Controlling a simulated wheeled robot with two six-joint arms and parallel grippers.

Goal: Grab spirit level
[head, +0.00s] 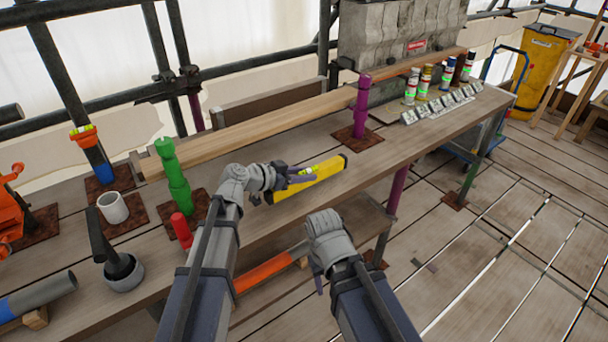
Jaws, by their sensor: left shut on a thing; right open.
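The spirit level (318,180) is a yellow bar with dark ends, lying at a slant above or on the wooden bench near its front edge. My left gripper (292,178) is shut on the level near its left half, and its fingers hide part of it. I cannot tell whether the level is touching the bench. My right gripper (318,278) is lower, in front of the bench edge, apart from the level. Its fingers are small and mostly hidden behind the wrist.
A green post (174,178) and a red cylinder (181,229) stand left of my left arm. A white cup (113,207) is further left. A purple post (361,106) rises behind the level. Spray cans (426,82) stand at the bench's far right. Bare bench lies right of the level.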

